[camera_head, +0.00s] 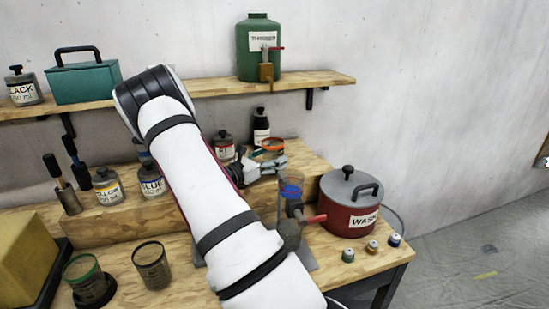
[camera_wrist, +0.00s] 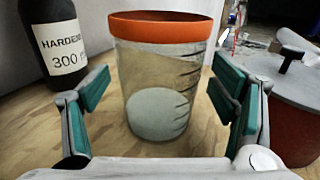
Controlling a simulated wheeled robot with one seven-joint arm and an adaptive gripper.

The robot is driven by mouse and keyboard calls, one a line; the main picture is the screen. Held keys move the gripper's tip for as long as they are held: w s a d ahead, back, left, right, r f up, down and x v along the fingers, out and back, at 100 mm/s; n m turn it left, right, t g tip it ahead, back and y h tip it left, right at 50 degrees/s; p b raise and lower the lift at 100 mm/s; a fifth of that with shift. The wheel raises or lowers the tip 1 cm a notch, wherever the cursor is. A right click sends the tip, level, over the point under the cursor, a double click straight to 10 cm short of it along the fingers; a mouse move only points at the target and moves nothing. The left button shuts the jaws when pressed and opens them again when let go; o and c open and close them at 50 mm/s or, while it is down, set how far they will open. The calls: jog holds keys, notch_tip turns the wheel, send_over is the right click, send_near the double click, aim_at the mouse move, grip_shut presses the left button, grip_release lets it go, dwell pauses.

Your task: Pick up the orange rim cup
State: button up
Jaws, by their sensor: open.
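The orange rim cup (camera_wrist: 160,75) is clear, with dark measuring marks and a pale round base. It stands upright on a wooden surface. In the wrist view my gripper (camera_wrist: 158,95) is open, with one teal-padded finger on each side of the cup and visible gaps between pads and cup. In the head view the orange rim cup (camera_head: 273,145) shows mostly as its rim on the raised wooden step, just beyond my gripper (camera_head: 272,160). Its lower part is hidden there.
A black hardener bottle (camera_wrist: 55,45) stands close left of the cup. A red pot with a grey lid (camera_head: 350,200) stands to the right. A wooden shelf (camera_head: 210,90) runs above.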

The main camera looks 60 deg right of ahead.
jog(key=shift+x, duration=0.9)
jog(key=c, duration=1.3)
